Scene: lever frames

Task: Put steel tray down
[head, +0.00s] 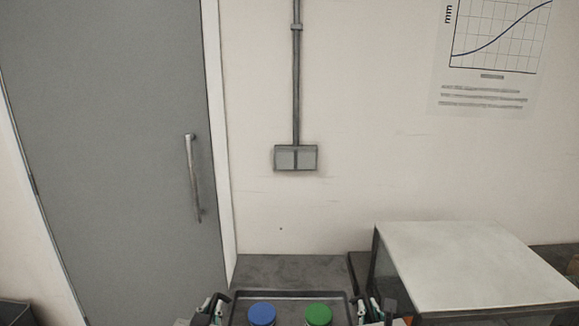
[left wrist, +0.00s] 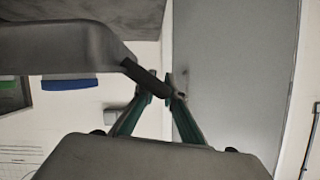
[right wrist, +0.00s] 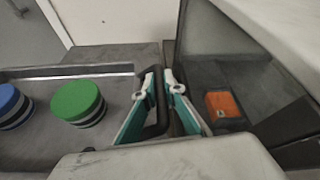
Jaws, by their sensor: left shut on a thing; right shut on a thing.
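The steel tray (head: 290,293) is at the bottom edge of the head view, its near part cut off. It bears a blue-lidded jar (head: 262,314) and a green-lidded jar (head: 318,315). My left gripper (head: 213,308) is shut on the tray's left handle; the left wrist view shows the dark handle (left wrist: 145,78) between the fingers. My right gripper (head: 369,307) is shut on the right handle (right wrist: 157,125), seen in the right wrist view. The tray looks level. Whether its underside touches anything is hidden.
A grey worktop (head: 285,270) lies beyond the tray against the wall. A pale-topped case (head: 470,265) with dark, see-through sides stands close to the right gripper, and an orange block (right wrist: 222,104) shows there. A grey door (head: 115,150) is at left.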

